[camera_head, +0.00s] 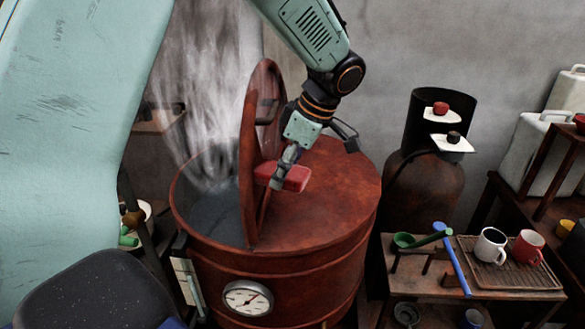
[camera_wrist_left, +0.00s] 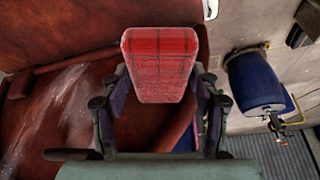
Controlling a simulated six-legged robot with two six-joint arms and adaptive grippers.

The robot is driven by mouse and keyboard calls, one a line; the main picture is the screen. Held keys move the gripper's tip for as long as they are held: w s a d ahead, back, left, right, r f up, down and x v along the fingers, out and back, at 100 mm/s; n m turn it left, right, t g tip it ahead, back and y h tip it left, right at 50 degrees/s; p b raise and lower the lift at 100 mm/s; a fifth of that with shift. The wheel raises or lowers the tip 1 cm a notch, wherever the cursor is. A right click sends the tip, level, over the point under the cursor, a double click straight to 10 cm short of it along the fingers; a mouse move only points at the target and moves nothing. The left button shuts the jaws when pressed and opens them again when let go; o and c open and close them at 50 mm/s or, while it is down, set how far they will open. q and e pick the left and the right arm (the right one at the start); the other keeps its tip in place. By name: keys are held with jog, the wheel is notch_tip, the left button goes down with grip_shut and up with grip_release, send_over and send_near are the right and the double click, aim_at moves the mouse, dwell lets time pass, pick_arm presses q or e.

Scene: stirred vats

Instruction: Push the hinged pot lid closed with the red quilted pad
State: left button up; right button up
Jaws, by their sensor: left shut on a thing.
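The large red-brown pot (camera_head: 325,215) stands in the middle of the head view, its left half open and steaming. Its hinged lid (camera_head: 250,215) stands nearly upright between the opening and the fixed right part of the top. My left gripper (camera_head: 286,171) is shut on the red quilted pad (camera_head: 296,179), just right of the lid and above the fixed top. The pad overlaps the lid's edge in the picture; I cannot tell whether they touch. In the left wrist view the pad (camera_wrist_left: 160,62) sits between both fingers. My right gripper is not in view.
A dial gauge (camera_head: 247,298) is on the pot's front. A dark gas cylinder (camera_head: 425,190) stands to the right. A low table with a rack (camera_head: 510,275), a white mug (camera_head: 490,246) and a red mug (camera_head: 528,248) is at lower right. A dark seat (camera_head: 95,293) is at lower left.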

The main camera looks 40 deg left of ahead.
aim_at(256, 172)
pick_arm(q)
jog(key=shift+s+a+f+b, duration=0.15)
jog(key=shift+s+a+b, duration=0.15)
jog(key=shift+s+a, duration=0.35)
jog(key=shift+s+a+f+b, duration=0.15)
jog(key=shift+s+a+b, duration=0.2)
jog(key=shift+a, duration=0.6)
jog(key=shift+s+a+f+b, duration=0.15)
jog(key=shift+s+a+b, duration=0.25)
jog(key=shift+a, duration=0.4)
jog(key=shift+s+r, duration=0.1)
dwell(0.4)
jog(key=shift+s+d+r+p, duration=0.3)
jog(key=shift+s+d+r, duration=0.05)
jog(key=shift+s+r, duration=0.1)
jog(key=s+d+r+p, duration=0.1)
jog(key=s+d+r, duration=0.1)
jog(key=s+r, duration=0.2)
jog(key=shift+d, duration=0.25)
jog(key=shift+f, duration=0.1)
jog(key=shift+s, duration=0.1)
dwell(0.4)
